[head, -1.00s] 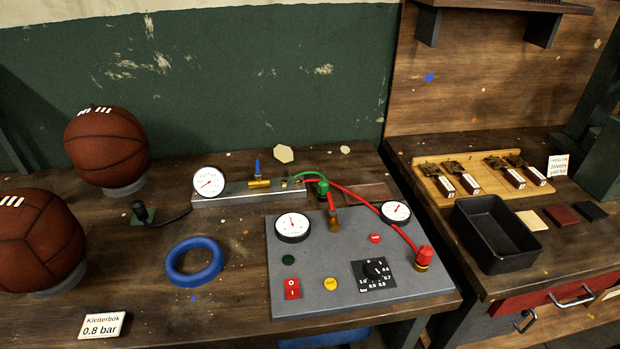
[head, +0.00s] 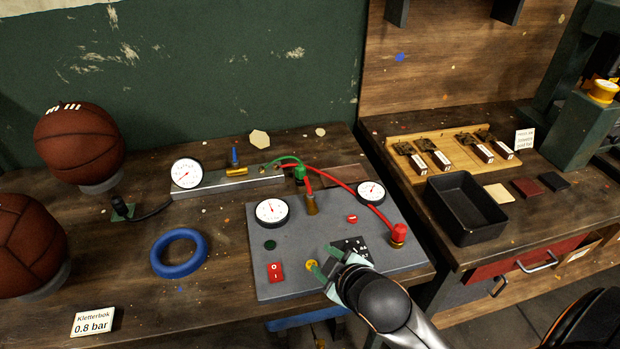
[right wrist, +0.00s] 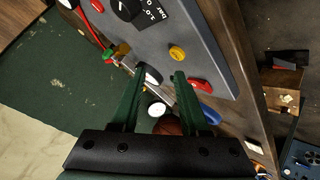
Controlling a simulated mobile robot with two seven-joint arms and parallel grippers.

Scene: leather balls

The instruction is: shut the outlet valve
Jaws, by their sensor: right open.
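A small brass valve (head: 236,171) with an upright blue lever (head: 234,156) sits on the grey metal rail (head: 215,186), between a white dial gauge (head: 187,173) and the green hose (head: 287,159). I take it to be the outlet valve; no label shows on it. My right gripper (head: 324,262) is open and empty over the front of the grey panel (head: 290,291), near the yellow button (head: 311,265) and well apart from the valve. Its open jaws also show in the right wrist view (right wrist: 160,72). My left gripper is not in view.
The panel carries gauges, a red switch (head: 275,272), a black dial (head: 350,246) and a red hose (head: 340,184). A blue ring (head: 179,253) lies on the bench left of it. Two brown balls (head: 79,143) (head: 25,245) stand at the left. A black tray (head: 466,208) is at right.

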